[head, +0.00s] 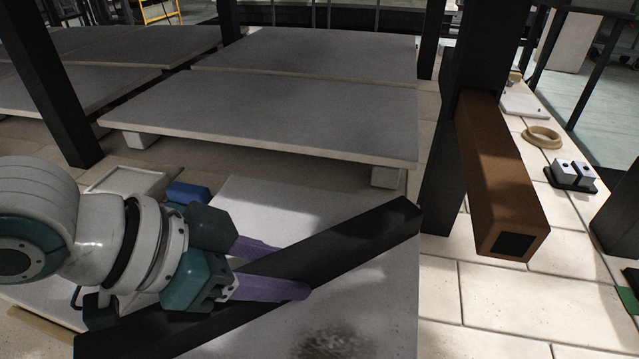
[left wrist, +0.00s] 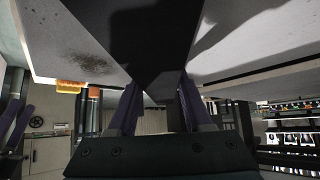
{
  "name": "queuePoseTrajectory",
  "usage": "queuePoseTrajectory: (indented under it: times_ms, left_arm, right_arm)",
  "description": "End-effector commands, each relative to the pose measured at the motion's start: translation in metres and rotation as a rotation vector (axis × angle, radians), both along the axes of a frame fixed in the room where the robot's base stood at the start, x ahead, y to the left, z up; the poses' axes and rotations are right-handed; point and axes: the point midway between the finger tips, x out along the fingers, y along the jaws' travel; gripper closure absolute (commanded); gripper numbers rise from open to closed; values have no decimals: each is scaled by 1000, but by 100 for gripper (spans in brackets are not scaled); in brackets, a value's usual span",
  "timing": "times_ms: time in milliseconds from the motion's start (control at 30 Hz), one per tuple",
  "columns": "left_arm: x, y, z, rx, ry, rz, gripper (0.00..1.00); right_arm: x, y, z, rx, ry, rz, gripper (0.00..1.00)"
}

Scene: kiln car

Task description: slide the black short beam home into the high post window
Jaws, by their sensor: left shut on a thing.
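The black short beam (head: 350,245) is held slanting, its far end up and to the right. My left gripper (head: 295,270) is shut on it, purple fingers on either side. In the left wrist view the beam (left wrist: 150,45) runs between the fingers (left wrist: 155,105). The black post (head: 465,65) stands right of the beam's far end, which appears apart from it. A brown beam (head: 500,175) with a dark square in its end sticks out of the post toward me. I cannot make out an empty window. Purple finger-like parts (left wrist: 18,125) at the left wrist view's left edge may be my right gripper.
Large grey slabs (head: 270,110) lie raised on pale blocks behind the beam. A blue block (head: 187,193) lies behind my gripper. A tan ring (head: 541,136) and a white two-hole block (head: 575,172) rest at right. Other black posts (head: 45,85) stand around.

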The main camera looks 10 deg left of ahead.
Motion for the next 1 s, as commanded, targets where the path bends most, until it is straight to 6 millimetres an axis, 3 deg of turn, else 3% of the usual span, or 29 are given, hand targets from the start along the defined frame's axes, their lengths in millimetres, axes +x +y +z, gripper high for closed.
queuePoseTrajectory:
  times_ms: [367,567,767,1000]
  left_arm:
    - [1,-1,3,-5,-5,-1,100]
    - [2,-1,16,-5,-7,0,100]
    - [2,-1,51,-5,-9,-1,100]
    - [2,-1,119,-5,-11,-2,100]
  right_arm:
    - [0,0,1,0,0,0,20]
    - [0,0,7,0,0,1,20]
    - [0,0,24,0,0,1,20]
    - [0,0,52,-1,0,1,20]
